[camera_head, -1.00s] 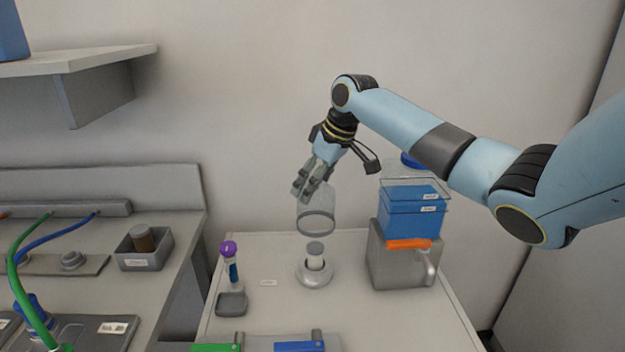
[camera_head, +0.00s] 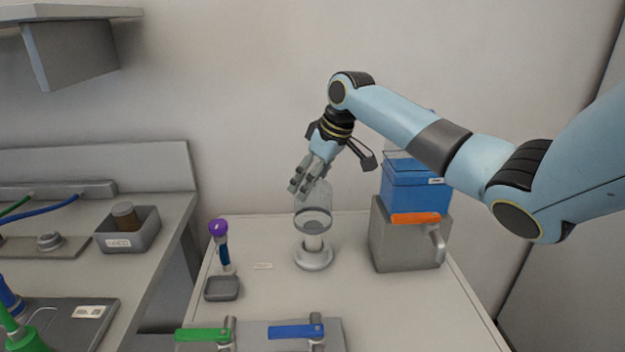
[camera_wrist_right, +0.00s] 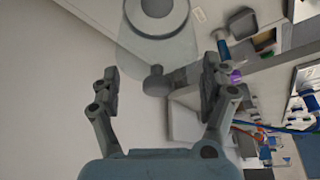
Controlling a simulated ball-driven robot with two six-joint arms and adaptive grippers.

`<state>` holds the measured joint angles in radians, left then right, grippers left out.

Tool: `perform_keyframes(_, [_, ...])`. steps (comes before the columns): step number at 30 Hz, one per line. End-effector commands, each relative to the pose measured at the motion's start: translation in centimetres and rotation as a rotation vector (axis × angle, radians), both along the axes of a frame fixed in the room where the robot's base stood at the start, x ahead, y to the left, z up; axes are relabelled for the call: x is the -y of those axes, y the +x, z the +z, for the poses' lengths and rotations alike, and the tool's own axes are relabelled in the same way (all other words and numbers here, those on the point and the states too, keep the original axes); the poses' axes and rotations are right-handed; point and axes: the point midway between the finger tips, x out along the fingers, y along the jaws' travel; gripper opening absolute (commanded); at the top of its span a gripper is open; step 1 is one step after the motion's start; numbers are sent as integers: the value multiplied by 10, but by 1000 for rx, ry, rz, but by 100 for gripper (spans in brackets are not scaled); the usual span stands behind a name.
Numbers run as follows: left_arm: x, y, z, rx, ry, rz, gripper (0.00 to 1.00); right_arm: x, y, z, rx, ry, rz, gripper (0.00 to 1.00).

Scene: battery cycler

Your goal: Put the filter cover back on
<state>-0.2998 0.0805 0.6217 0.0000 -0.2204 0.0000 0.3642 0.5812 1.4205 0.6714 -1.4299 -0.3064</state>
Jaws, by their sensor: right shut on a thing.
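The filter cover (camera_head: 313,199) is a clear cup with a grey rim, mouth down. My right gripper (camera_head: 305,188) is shut on its top and holds it above the round filter base (camera_head: 313,259) on the white bench. The cover's rim is level with the top of the pale filter post (camera_head: 313,241), well above the base flange; whether they touch I cannot tell. My left gripper is not in view.
A grey box (camera_head: 402,245) with an orange strip and blue bin (camera_head: 405,190) stands right of the base. Green (camera_head: 203,334) and blue (camera_head: 297,331) valve handles lie in front. The bench around the base is clear.

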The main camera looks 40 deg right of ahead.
Motion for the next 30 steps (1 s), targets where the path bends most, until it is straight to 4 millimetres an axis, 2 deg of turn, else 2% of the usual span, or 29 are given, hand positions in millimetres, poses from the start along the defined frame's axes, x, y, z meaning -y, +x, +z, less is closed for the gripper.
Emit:
perform_keyframes(24, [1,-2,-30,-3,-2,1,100,0,0,-73,-1,1,-1,29])
perform_keyframes(30, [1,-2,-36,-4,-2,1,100,0,0,-86,0,0,-1,29])
